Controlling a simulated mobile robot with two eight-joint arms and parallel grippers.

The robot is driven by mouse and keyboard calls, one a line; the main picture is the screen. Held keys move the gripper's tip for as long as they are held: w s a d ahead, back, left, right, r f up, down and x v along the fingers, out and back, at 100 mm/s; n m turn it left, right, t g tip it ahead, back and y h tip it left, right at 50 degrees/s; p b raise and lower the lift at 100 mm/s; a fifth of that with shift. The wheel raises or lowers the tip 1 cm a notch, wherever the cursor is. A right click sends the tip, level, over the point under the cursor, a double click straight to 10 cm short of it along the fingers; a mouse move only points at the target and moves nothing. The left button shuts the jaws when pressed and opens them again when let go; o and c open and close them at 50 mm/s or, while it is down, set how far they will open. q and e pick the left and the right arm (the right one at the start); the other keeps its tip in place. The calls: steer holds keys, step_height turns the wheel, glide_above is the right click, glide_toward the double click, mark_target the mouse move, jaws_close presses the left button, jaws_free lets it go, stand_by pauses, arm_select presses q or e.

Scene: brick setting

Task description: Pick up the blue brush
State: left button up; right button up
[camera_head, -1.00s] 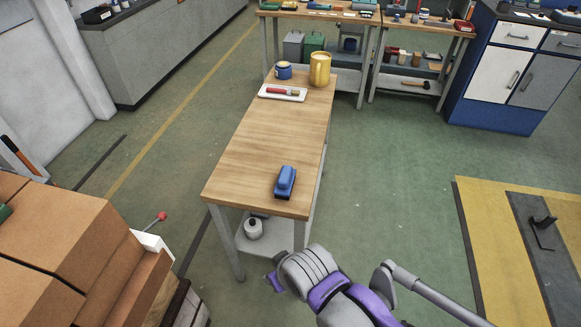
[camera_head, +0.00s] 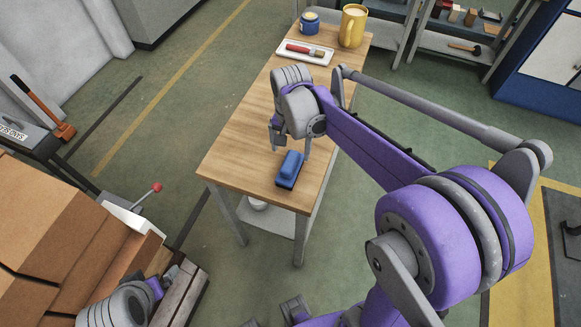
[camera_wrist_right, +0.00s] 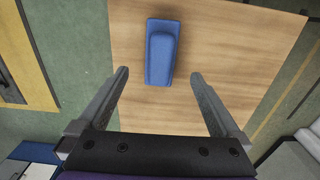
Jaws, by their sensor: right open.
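The blue brush (camera_head: 290,168) lies on the near end of the wooden table (camera_head: 235,150), its raised handle upward and a dark lower edge showing. It also shows in the right wrist view (camera_wrist_right: 161,55), ahead of the fingertips and lined up with the gap between them. My right gripper (camera_head: 291,146) is open and empty above the table, close to the brush on its far side in the head view. In the wrist view its fingers (camera_wrist_right: 159,76) are spread on either side, apart from the brush. My left gripper (camera_head: 170,276) is low at the left; its jaw state is unclear.
A white tray (camera_head: 322,57) with a red-handled paintbrush (camera_head: 304,49), a blue jar (camera_head: 310,22) and a yellow mug (camera_head: 352,27) stand at the table's far end. Cardboard boxes (camera_head: 60,215) are stacked at left. The tabletop around the blue brush is clear.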

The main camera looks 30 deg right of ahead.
mark_target(290, 162)
step_height(290, 162, down, 4)
steer(key=shift+s+a+f, duration=0.1)
steer(key=shift+s+a, duration=0.05)
step_height(290, 162, down, 5)
steer(key=shift+f, duration=0.1)
steer(key=shift+c, duration=0.2)
steer(key=c, duration=1.5)
step_height(290, 162, up, 10)
steer(key=shift+r, duration=0.1)
